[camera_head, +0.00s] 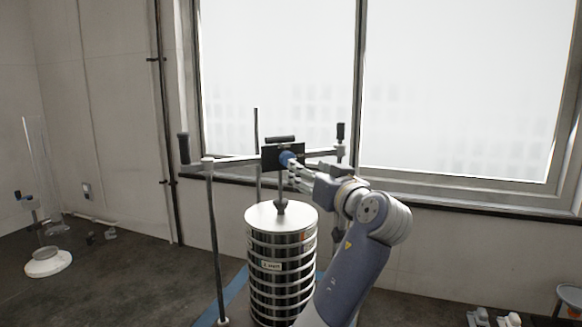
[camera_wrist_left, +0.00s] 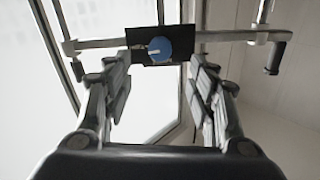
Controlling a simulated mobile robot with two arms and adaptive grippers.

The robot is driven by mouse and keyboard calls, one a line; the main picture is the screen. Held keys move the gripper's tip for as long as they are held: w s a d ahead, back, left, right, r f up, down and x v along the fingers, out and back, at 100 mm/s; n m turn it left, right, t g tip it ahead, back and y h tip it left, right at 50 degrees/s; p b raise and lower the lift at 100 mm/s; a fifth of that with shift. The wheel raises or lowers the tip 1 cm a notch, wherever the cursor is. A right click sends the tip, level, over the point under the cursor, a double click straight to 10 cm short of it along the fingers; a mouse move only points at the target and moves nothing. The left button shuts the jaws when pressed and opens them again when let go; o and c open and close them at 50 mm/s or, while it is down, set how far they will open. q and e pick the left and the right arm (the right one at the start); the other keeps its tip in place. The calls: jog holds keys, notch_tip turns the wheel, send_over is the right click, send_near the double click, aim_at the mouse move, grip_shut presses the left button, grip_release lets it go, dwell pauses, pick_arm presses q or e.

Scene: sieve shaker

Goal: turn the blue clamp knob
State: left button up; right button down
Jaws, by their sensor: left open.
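The blue clamp knob (camera_head: 286,158) is on the front of a black block (camera_head: 270,160) on the shaker's crossbar, above the sieve stack. In the left wrist view the round knob (camera_wrist_left: 160,48) has a pale mark on its face, left of centre. My left gripper (camera_head: 292,173) is at the knob, its arm rising from the lower right. In the left wrist view my left gripper (camera_wrist_left: 160,72) is open and empty. The knob shows between its fingertips, with a gap on each side. I cannot tell how far past the tips it lies. My right gripper is not in view.
The metal sieve stack (camera_head: 281,265) stands below the crossbar (camera_head: 235,161). An upright post (camera_head: 214,245) is left of it. Black handles (camera_head: 184,148) and (camera_head: 341,132) stand at the crossbar's ends. A window (camera_head: 465,90) is behind. Glassware (camera_head: 48,262) stands at the far left.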

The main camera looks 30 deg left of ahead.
aim_at(288, 159)
pick_arm(q)
jog(key=w+a+n+p, duration=0.1)
jog(key=w+a+p, duration=0.4)
jog(key=a, duration=0.4)
jog(key=shift+w+p, duration=0.35)
jog(key=shift+w, duration=0.15)
jog(key=shift+a+f, duration=0.1)
jog(key=c, duration=1)
